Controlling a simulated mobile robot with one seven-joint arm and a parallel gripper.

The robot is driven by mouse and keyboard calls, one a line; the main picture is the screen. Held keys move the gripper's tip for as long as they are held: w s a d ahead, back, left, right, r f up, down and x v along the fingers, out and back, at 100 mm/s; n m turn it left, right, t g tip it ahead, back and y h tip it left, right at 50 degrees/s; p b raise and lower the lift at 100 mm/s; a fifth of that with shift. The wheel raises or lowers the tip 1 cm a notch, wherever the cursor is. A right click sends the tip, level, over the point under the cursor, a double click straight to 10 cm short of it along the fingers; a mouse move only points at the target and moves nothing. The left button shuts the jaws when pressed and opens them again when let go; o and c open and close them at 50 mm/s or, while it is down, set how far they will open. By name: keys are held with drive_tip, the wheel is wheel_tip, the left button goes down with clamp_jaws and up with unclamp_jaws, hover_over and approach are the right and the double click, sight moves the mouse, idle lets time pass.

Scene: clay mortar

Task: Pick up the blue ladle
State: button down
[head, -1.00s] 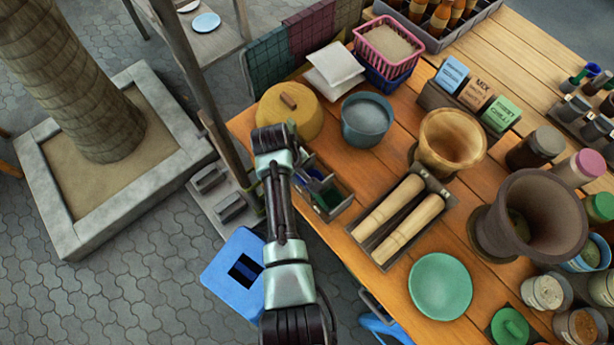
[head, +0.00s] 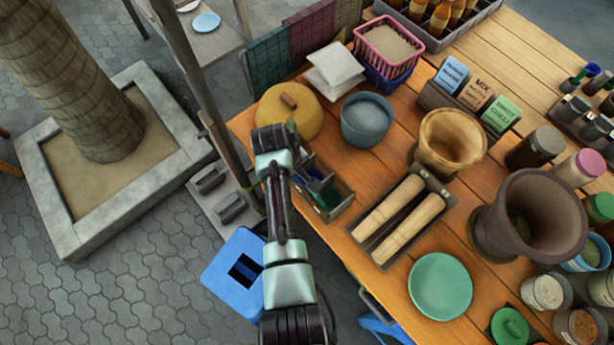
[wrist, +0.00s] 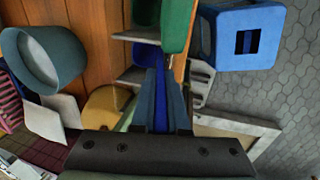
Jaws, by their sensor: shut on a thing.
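In the wrist view my gripper (wrist: 160,78) is shut on the blue ladle (wrist: 160,105); a narrow blue strip of it shows between the two dark fingers.
A blue stool (head: 232,272) stands on the floor below the table edge.

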drive_tip(key=shift+r, duration=0.1)
idle(0.3)
drive_tip(key=v, duration=0.3)
drive_tip(key=w+d+v, duration=0.1)
drive_tip(key=v, duration=0.5)
drive_tip(key=shift+w+d+r+b, duration=0.1)
drive_tip(key=shift+d+r+b, duration=0.3)
drive_tip(key=shift+r, duration=0.15)
drive_tip(key=c, duration=1.5)
unclamp_jaws()
clamp_jaws()
